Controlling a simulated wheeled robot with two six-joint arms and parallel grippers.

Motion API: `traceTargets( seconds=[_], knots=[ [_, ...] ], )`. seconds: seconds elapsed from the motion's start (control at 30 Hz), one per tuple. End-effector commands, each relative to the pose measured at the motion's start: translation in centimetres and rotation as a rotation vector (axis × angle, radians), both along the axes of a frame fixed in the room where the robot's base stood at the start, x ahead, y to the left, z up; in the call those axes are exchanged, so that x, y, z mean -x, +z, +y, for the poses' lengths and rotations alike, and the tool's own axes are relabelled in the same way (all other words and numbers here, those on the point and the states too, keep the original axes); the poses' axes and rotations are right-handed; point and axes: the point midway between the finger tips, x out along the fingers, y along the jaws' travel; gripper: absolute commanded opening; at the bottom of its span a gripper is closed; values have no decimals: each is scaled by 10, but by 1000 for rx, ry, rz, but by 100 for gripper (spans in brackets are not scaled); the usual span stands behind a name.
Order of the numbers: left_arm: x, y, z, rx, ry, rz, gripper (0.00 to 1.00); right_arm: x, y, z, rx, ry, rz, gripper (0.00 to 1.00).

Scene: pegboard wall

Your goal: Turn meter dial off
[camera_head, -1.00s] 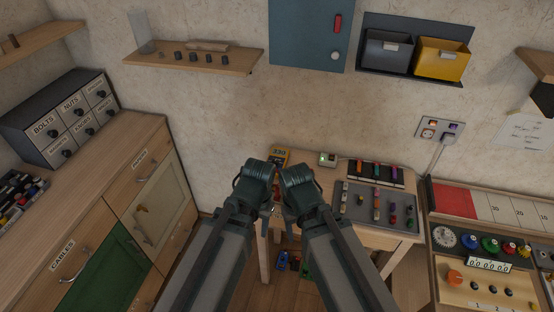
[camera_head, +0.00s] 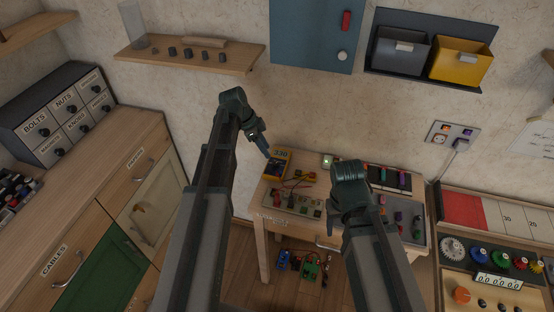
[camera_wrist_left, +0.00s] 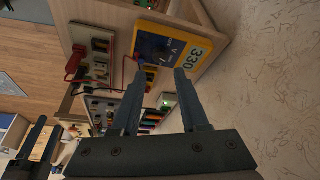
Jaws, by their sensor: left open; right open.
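The meter (camera_head: 277,163) is a yellow and blue box showing 330, standing at the back left of the small wooden table. In the left wrist view the meter (camera_wrist_left: 165,45) lies just ahead of the fingertips, with its blue face and red and black leads visible. The dial itself is partly hidden near the fingertips. My left gripper (camera_head: 265,150) is open and empty, at the upper left edge of the meter; its two fingers (camera_wrist_left: 157,85) point at the meter's face. I cannot tell if they touch it. My right gripper is hidden behind its own wrist, over the table's middle.
A board of small components (camera_head: 292,203) lies in front of the meter, with leads running to it. A small box with a green light (camera_head: 328,161) stands right of the meter. A wall shelf (camera_head: 190,60) and blue cabinet (camera_head: 312,35) are above.

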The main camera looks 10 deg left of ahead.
Motion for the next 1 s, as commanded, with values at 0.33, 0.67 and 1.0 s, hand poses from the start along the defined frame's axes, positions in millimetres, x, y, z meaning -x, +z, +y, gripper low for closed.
traceTargets(
  seconds=[0.33, 0.67, 1.0],
  knots=[
    [-3, -29, -10, -2, 0, 2, 44, 0, -29, 0, 0, 0, 0, 58],
    [-9, -66, -24, -1, 1, 2, 44, 0, -66, 0, 0, 0, 0, 58],
    [-10, -68, -27, -2, 1, 1, 44, 0, -68, 0, 0, 0, 0, 58]
  ],
)
